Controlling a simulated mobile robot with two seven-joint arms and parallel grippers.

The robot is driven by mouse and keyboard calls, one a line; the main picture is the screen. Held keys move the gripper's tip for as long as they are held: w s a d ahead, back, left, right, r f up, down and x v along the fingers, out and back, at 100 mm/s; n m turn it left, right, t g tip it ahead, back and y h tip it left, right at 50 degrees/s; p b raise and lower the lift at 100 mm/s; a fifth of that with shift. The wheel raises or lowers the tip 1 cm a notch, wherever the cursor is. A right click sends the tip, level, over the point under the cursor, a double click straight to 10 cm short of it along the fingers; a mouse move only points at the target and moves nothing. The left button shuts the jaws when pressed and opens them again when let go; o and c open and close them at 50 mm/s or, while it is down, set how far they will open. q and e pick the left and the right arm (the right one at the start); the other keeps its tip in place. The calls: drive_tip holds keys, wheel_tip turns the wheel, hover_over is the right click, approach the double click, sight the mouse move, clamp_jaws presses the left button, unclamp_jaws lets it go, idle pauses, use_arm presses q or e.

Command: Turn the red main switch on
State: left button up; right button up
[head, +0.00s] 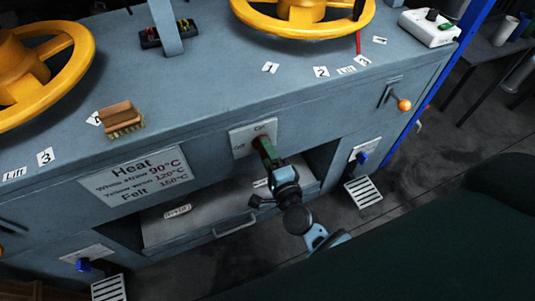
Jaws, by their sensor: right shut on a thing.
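The main switch sits on a pale plate (240,139) on the front of the grey-blue press cabinet. The plate carries "On" and "Off" labels. Only a small reddish part of the switch (256,142) shows beside the fingers; the rest is hidden, so I cannot tell its exact angle. My right gripper (265,149) reaches up to the plate from below and is shut on the switch. My left gripper is not in view.
A heat sign (135,175) is left of the plate. Two yellow handwheels (62,82) (300,14) and a wooden brush (121,119) are on top. An open shelf (190,228) is below. An orange-knobbed lever (403,105) and a blue-knobbed control (361,157) are at the right.

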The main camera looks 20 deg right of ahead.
drive_tip(key=o, duration=1)
drive_tip(key=shift+s+d, duration=0.15)
drive_tip(key=shift+s, duration=3.75)
